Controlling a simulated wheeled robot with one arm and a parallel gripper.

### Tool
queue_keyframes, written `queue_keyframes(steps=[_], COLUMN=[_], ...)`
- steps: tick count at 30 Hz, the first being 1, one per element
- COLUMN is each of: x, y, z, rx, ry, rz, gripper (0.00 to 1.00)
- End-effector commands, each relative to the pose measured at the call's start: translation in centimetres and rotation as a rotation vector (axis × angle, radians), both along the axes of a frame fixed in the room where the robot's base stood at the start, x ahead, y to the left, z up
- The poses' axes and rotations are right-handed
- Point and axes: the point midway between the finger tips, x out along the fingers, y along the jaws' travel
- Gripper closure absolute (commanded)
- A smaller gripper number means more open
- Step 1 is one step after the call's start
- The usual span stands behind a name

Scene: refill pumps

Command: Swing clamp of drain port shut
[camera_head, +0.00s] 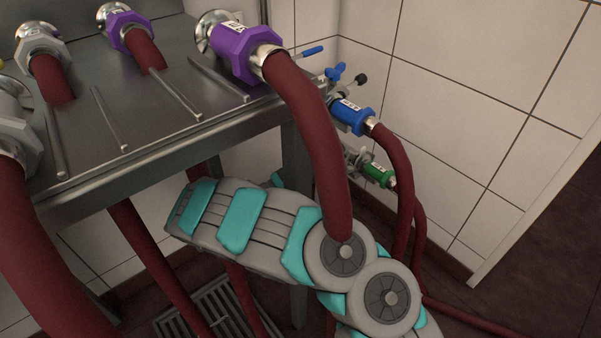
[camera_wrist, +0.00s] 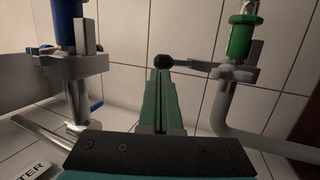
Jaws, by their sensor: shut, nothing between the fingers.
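In the wrist view my gripper (camera_wrist: 162,78) is shut and empty, its green fingers pointing up the picture. A black knob (camera_wrist: 162,62) shows right at the fingertips, on a thin grey arm running right to the grey clamp (camera_wrist: 236,73) by the green coupling (camera_wrist: 240,38). Whether the fingers touch the knob, I cannot tell. The green coupling also shows in the head view (camera_head: 379,175), low on the wall. No drain label is readable, so I cannot tell which port is the drain. In the head view my gripper is hidden behind my arm and the table.
A blue coupling (camera_wrist: 69,25) with a grey clamp (camera_wrist: 80,66) stands left of my fingers; it also shows in the head view (camera_head: 349,116). Red hoses (camera_head: 395,160) hang close to my arm. The steel table (camera_head: 150,150) overhangs on the left. White tiled wall lies behind.

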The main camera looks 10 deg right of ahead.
Motion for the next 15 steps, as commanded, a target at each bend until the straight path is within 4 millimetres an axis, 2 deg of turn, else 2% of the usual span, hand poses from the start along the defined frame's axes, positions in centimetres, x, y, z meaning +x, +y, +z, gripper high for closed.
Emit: queue_keyframes(steps=[1, 6, 15], x=[0.2, 0.9, 1.1], y=[-0.8, -2.3, -2.8], z=[0.4, 0.8, 1.0], rx=[-0.002, -0.001, 0.001], ry=[0.000, 0.003, 0.003], rz=[-0.004, -0.001, 0.000], gripper=[1.00, 1.00, 1.00])
